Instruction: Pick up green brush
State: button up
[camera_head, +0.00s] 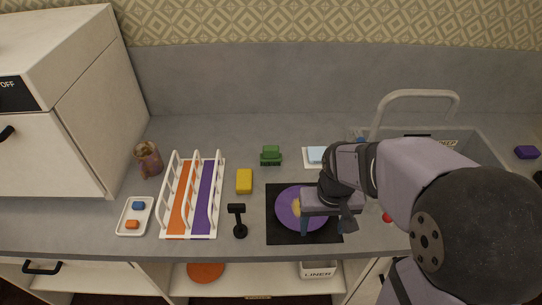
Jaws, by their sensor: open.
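A small green brush (271,156) rests on the grey counter, back from the front edge and left of my arm. My gripper (321,228) is open, low over the right part of a purple plate (287,215). It is apart from the brush, to its right and nearer the front edge. A yellowish piece on the plate is partly hidden by my gripper. I cannot tell whether the fingers touch the plate or the mat.
A black mat (275,236) lies under the plate. A yellow block (244,181), a black stand (239,222) and a white rack (191,234) are to the left. My arm covers part of the sink (478,150).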

jog(key=shift+t, duration=0.7)
jog(key=w+a, duration=0.1)
jog(key=w, duration=0.3)
jog(key=w+a+r, duration=0.1)
jog(key=w, duration=0.4)
jog(key=w+a+r, duration=0.1)
jog(key=w+a, duration=0.1)
jog(key=w, duration=0.2)
jog(key=shift+w+r, duration=0.15)
jog(key=shift+r, duration=0.05)
jog(key=r+t+p, duration=0.1)
jog(key=r+t, duration=0.1)
send_over(271, 147)
jog(key=s, duration=0.3)
jog(key=shift+p+x, duration=0.5)
jog(key=shift+x, duration=0.75)
jog(key=shift+w+d+f, duration=0.1)
jog(key=shift+d, duration=0.05)
jog(key=shift+p+x, duration=1.45)
jog(key=shift+x, duration=1)
jog(key=shift+a, duration=0.2)
jog(key=c, duration=1.2)
